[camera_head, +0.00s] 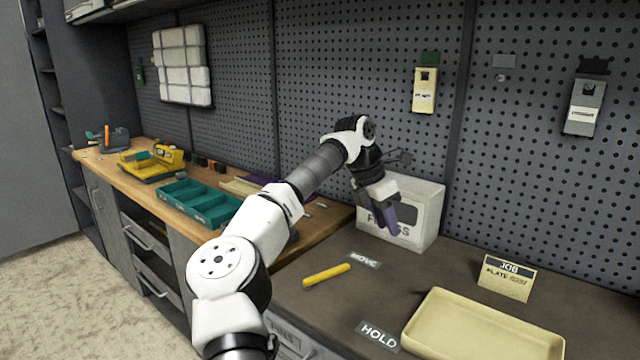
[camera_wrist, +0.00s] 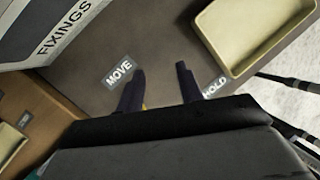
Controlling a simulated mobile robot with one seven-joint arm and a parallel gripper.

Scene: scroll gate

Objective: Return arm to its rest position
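My arm reaches from the lower middle of the head view over the bench, and my gripper (camera_head: 392,226) hangs in front of the white fixings box (camera_head: 436,222), pointing down. In the wrist view my gripper (camera_wrist: 157,84) has its two dark fingers spread apart, with no object visible between them. It is above the dark bench top (camera_wrist: 160,45). The fixings box (camera_wrist: 50,30) is at the upper left there. A small yellow bar (camera_head: 326,274) lies on the dark surface, apart from the gripper in the head view.
A MOVE label (camera_head: 364,260), a HOLD label (camera_head: 380,336), a cream tray (camera_head: 420,345) and a job card (camera_head: 507,278) are on the dark bench. Teal bins (camera_head: 200,203) and a yellow tool (camera_head: 150,165) stand on the wooden bench. Tags hang on the pegboard (camera_head: 340,60).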

